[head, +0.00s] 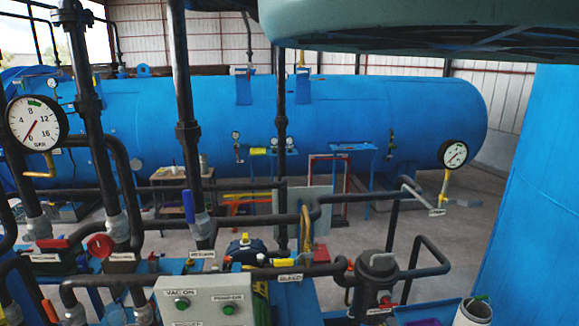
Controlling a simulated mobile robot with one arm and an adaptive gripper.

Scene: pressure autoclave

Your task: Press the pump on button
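A light grey control box (207,289) stands at the bottom, left of centre, cut off by the lower edge. It carries a round green button (182,303) under a label that seems to read "VAC ON". A second green button (228,310) sits to its right, under a label too small to read surely. I cannot tell which button is the pump on button. The lower part of the box is out of frame. My gripper is not in view, and nothing is seen touching the box.
Dark pipes (187,130) with valves rise behind and left of the box. A pressure gauge (37,122) is at far left. A dark cylindrical fitting (377,275) stands right of the box. A big blue tank (330,105) lies behind. A grey-green shape covers the top right.

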